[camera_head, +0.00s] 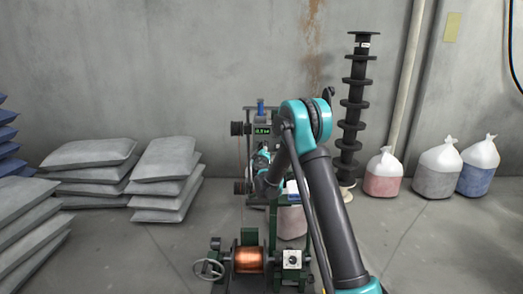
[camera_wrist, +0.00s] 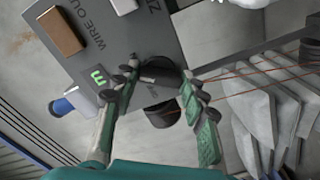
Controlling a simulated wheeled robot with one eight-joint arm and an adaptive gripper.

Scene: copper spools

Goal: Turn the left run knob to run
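My gripper (camera_wrist: 158,76) is open in the wrist view, its two green-and-grey fingers spread apart. A dark round part (camera_wrist: 160,72) shows between the fingertips at the edge of a grey panel (camera_wrist: 128,42); I cannot tell whether it is a knob or whether a finger touches it. The panel has lettering beginning "WIRE OU" and a small green-lit display (camera_wrist: 98,76). In the head view the machine's dark box with a green readout (camera_head: 262,131) stands behind my arm. My gripper is hard to make out there. No run knob can be clearly identified.
A black cylinder (camera_wrist: 162,114) and copper-coloured wires lie near the right finger. In the head view a copper spool (camera_head: 249,260) with a handwheel (camera_head: 209,268) sits in front. Grey sacks (camera_head: 165,178) are stacked left; a black flanged column (camera_head: 352,110) and tied bags (camera_head: 437,170) stand right.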

